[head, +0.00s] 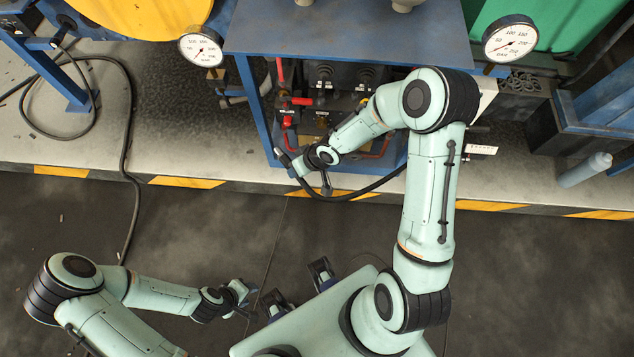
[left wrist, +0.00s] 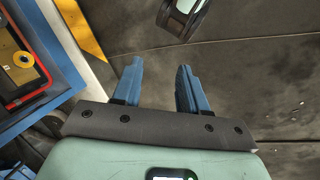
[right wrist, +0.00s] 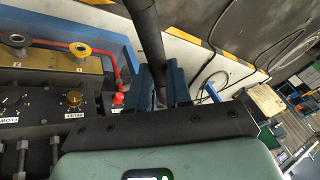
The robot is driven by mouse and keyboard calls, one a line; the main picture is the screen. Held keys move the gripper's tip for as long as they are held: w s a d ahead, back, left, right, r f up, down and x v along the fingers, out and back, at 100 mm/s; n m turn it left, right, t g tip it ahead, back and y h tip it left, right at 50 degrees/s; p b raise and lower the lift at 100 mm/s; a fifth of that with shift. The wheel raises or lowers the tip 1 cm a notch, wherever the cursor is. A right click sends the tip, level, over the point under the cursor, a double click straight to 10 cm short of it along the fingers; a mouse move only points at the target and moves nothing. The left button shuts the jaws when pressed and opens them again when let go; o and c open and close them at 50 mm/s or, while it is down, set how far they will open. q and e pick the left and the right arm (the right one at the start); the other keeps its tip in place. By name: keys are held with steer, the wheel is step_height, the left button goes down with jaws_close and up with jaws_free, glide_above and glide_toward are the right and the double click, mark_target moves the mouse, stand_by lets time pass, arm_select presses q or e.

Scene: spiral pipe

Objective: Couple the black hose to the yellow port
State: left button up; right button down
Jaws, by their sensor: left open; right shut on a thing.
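My right gripper (right wrist: 163,88) is shut on the black hose (right wrist: 146,28), which runs up out of the right wrist view. In the head view the hose (head: 347,198) curves below my right gripper (head: 305,160) in front of the blue bench. The yellow port (right wrist: 80,50) is a ring on a tan strip, to the left of the hose and apart from it. It also shows in the left wrist view (left wrist: 23,60). I cannot make it out clearly in the head view. My left gripper (head: 243,298) is open and empty over the dark floor; its spread fingers show in the left wrist view (left wrist: 160,90).
A grey port (right wrist: 14,40) sits on the same strip. A red valve handle (head: 297,101) and red pipes are at the bench (head: 330,40). Gauges (head: 202,50) flank it. Another dark hose (head: 128,150) lies at left. The floor (head: 170,225) near my left gripper is clear.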

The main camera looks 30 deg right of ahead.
steer(key=s+a+f+g+y+b, duration=0.15)
steer(key=f+y+b, duration=0.3)
steer(key=f, duration=0.45)
steer(key=s+a+f+g+y+b, duration=0.1)
steer(key=s+a+f+y+b, duration=0.3)
steer(key=f, duration=0.5)
arm_select(q)
steer(key=w+a+f+t+b, duration=0.1)
steer(key=w+f+b, duration=0.1)
steer(key=f, duration=0.4)
steer(key=w+a+f+t+b, duration=0.1)
steer(key=w+f+b, duration=0.1)
steer(key=f+b, duration=0.2)
steer(key=w+a+f+y+b, duration=0.1)
steer(key=w+f+b, duration=0.1)
steer(key=f, duration=0.6)
steer(key=shift+w+a+n+t+b, duration=0.3)
steer(key=shift+w+t+b, duration=0.1)
steer(key=shift+b, duration=0.3)
arm_select(e)
steer(key=w+d+f+m+t+h, duration=0.1)
steer(key=w+d+f+m+t, duration=0.2)
steer(key=d+f+m+t, duration=0.3)
steer(key=w+d+f+m+t, duration=0.4)
steer(key=d+f+t, duration=0.3)
steer(key=f, duration=0.2)
steer(key=shift+f+m+h, duration=0.35)
steer(key=shift+f+m, duration=0.05)
steer(key=shift+m, duration=0.5)
